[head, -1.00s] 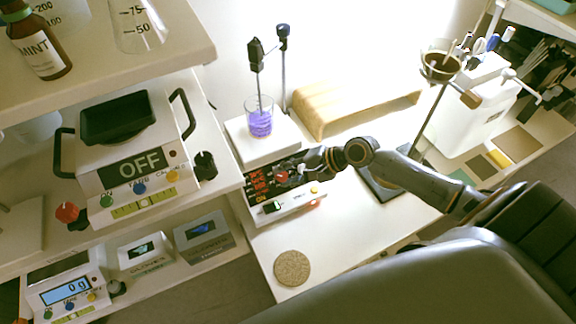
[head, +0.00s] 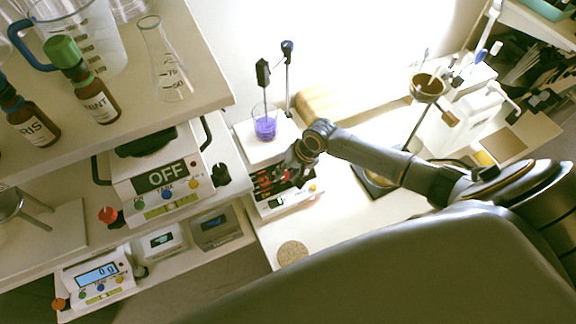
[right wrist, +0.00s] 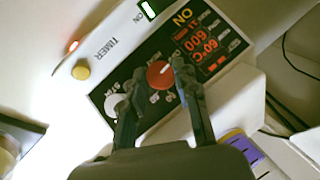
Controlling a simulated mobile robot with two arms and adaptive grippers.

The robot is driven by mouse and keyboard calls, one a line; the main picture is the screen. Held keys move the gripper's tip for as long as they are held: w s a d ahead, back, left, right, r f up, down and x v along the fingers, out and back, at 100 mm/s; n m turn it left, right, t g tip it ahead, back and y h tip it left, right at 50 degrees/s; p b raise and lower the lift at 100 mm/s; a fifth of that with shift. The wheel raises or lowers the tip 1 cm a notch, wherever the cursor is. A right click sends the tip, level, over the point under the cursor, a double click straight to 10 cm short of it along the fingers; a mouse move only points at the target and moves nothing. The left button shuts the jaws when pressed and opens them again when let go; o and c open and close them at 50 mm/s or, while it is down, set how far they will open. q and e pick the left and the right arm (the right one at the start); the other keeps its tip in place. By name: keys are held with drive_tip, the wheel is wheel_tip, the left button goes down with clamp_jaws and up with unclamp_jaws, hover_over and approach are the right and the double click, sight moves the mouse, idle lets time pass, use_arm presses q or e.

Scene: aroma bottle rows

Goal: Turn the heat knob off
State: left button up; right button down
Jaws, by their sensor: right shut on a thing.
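The hotplate stirrer has a white top (head: 246,148) and a black control panel (head: 262,191). Its red heat knob (right wrist: 160,74) sits on that panel in the right wrist view, beside a lit red display (right wrist: 197,45) that reads about 600 and 60 °C. A whitish stir knob (right wrist: 114,103) is beside it. My right gripper (right wrist: 157,76) is shut on the red knob, one finger on each side. In the head view my right gripper (head: 293,166) covers part of the panel. A beaker of purple liquid (head: 265,128) stands on the plate. My left gripper is out of view.
A round cork mat (head: 292,253) lies in front of the stirrer. A shelf (head: 200,105) with bottles and glassware, and balances below, stands at left. A stand with a funnel (head: 427,86) is at right. The table's front is mostly clear.

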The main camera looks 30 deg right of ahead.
drive_tip(key=shift+s+a+f+n, duration=0.1)
drive_tip(key=shift+s+f+n, duration=0.05)
drive_tip(key=shift+n, duration=0.15)
idle(0.4)
drive_tip(key=c, duration=1)
unclamp_jaws()
drive_tip(key=shift+r, duration=0.2)
drive_tip(key=v, duration=1.1)
drive_tip(key=shift+r, duration=0.35)
drive_tip(key=shift+a, duration=0.1)
